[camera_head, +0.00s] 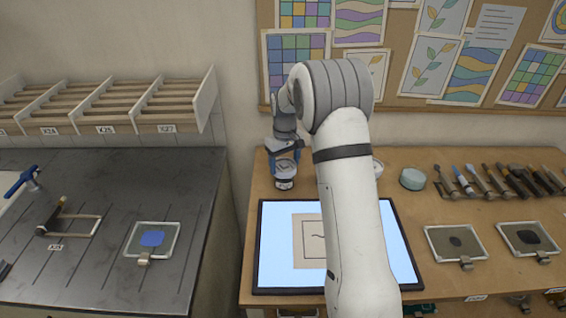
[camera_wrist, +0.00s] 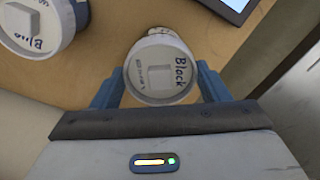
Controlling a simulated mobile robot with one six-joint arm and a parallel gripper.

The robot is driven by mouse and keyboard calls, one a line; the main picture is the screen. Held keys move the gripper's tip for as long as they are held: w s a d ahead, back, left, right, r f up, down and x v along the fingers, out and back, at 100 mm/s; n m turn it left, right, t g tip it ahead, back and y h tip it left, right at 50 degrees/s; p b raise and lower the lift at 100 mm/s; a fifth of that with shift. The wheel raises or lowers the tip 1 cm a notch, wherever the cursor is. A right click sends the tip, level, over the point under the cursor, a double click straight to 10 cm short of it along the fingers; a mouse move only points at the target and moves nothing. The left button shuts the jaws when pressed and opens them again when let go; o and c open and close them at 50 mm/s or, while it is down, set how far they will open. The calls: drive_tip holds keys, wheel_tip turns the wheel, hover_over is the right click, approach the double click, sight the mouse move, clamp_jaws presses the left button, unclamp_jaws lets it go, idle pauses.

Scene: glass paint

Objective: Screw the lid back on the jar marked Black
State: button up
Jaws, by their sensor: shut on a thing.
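In the head view my gripper (camera_head: 286,152) points down at the back left of the wooden table, with a white jar with a dark label (camera_head: 285,183) directly below. The lid hides most of the jar in the wrist view, so I cannot tell whether the lid is fully seated.
A white lid marked Blue (camera_wrist: 38,25) is at the upper left of the wrist view. A lit panel (camera_head: 278,274) with a drawing lies in front of the jar. My arm hides part of the table.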

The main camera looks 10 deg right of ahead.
drive_tip(key=shift+f, duration=0.1)
drive_tip(key=m, duration=0.5)
drive_tip(key=shift+b, duration=0.3)
drive_tip(key=m, duration=0.5)
drive_tip(key=shift+a, duration=0.1)
idle(0.4)
drive_tip(key=m, duration=0.5)
drive_tip(key=shift+m, duration=0.3)
